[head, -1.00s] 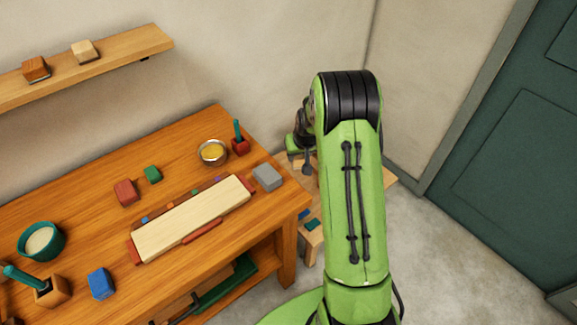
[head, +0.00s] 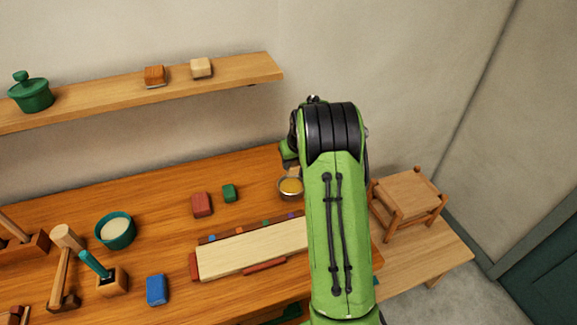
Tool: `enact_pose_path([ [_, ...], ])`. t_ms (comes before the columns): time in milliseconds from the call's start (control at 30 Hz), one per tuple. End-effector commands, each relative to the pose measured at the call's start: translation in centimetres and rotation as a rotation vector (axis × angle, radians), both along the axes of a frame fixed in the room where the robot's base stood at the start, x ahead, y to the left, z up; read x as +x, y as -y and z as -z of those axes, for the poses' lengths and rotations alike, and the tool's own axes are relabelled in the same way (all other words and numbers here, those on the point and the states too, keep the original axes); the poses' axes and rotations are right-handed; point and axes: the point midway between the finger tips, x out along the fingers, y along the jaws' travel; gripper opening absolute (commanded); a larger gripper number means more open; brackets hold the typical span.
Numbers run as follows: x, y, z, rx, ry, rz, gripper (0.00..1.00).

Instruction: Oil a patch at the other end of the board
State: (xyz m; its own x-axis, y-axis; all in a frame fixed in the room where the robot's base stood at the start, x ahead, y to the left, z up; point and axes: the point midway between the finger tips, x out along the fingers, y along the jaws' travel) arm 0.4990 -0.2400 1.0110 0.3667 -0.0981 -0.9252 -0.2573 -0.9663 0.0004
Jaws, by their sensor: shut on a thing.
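The pale board (head: 250,250) lies on the workbench between red end blocks, its right end hidden behind my arm. A small round dish (head: 290,188) of yellow oil stands beyond that end. My gripper (head: 289,164) shows only in part at the left of my arm, over the dish. It is shut on a small tan piece (head: 293,172) at the dish's far rim. I cannot tell whether that piece touches the oil. The fingertips are mostly hidden.
A teal bowl (head: 115,232), mallet (head: 65,260) and brush holder (head: 112,283) stand left. A shelf (head: 140,92) runs above. A stool (head: 407,193) stands right.

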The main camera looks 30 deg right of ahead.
Motion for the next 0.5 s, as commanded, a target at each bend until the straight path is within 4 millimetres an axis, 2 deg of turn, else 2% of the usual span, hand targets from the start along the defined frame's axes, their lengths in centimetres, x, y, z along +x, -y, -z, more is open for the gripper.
enact_pose_path([
  [233,-0.1,0.2,0.9,-0.001,0.0,0.002,0.11],
  [500,-0.1,0.1,4.5,0.0,-0.001,0.001,0.11],
])
